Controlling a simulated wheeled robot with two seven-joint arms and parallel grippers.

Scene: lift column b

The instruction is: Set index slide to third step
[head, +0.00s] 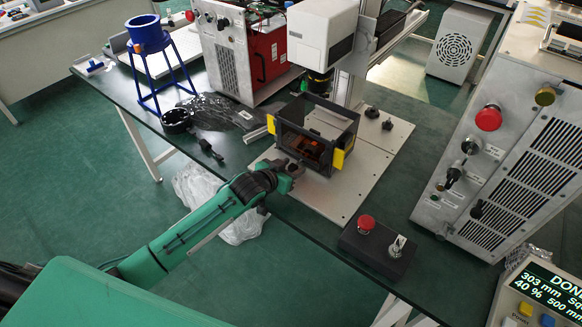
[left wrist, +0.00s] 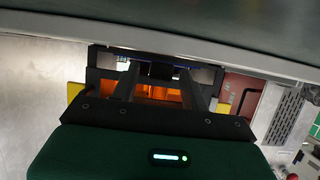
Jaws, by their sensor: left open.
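A black open-topped frame box (head: 315,135) with yellow side pieces stands on a pale base plate (head: 375,165) under a white machine head. Orange parts show inside it. I cannot tell for sure which part is the index slide, and no step marks are readable. My left gripper (head: 290,168) is at the near left corner of the box, low over the plate; whether it touches anything is unclear. In the left wrist view its two dark fingers (left wrist: 160,80) are apart, with the box (left wrist: 95,72) and its orange inside behind them. My right gripper is not in view.
A control box with a red button (head: 367,223) sits at the table's front edge. A grey cabinet (head: 520,150) stands at right, a blue stand (head: 150,40) at back left. A black ring (head: 176,119) and dark bag lie left of the box. A small knob (head: 387,125) is right of it.

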